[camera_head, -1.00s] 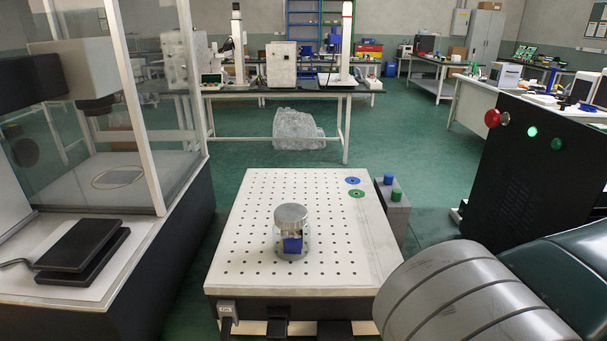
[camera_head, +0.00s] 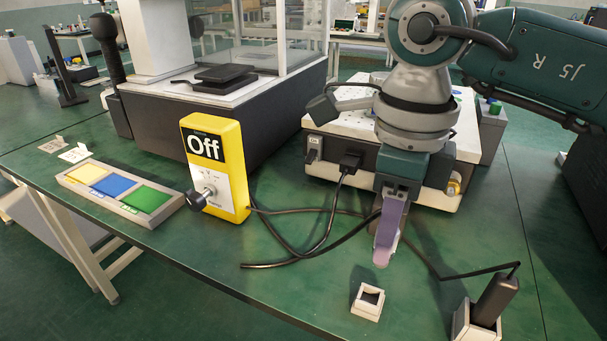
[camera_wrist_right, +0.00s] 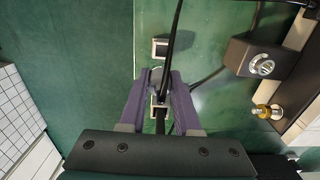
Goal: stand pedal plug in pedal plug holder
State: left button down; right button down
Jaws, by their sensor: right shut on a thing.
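My right gripper (camera_head: 382,255) hangs over the green bench in front of the pegboard platform. In the wrist view its purple fingers (camera_wrist_right: 161,78) are shut on a small greyish thing, taken as the pedal plug (camera_wrist_right: 157,76), with a black cable near it. The fingers mostly hide it in the head view. A small white square holder (camera_head: 368,311) with an empty dark opening, taken as the pedal plug holder, stands below and nearer than the gripper. It also shows in the wrist view (camera_wrist_right: 160,57). The gripper is apart from it. My left gripper is not in view.
A black plug (camera_head: 495,298) stands in a second pale holder (camera_head: 465,328) at the right. Loose black cables (camera_head: 300,262) lie on the bench. A yellow "Off" box (camera_head: 232,172) and a three-colour tray (camera_head: 75,180) stand left. The perforated platform (camera_head: 440,200) is behind.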

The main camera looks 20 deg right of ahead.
jog(key=shift+w, duration=0.25)
jog(key=shift+d, duration=0.1)
jog(key=b, duration=0.4)
send_over(369, 302)
notch_tip(369, 302, down, 4)
jog(key=shift+f, duration=0.2)
jog(key=shift+f+b, duration=0.8)
jog(key=shift+f, duration=0.2)
jog(key=shift+f+b, duration=0.45)
dwell(0.7)
jog(key=shift+f+b, duration=0.7)
jog(key=shift+f, duration=0.1)
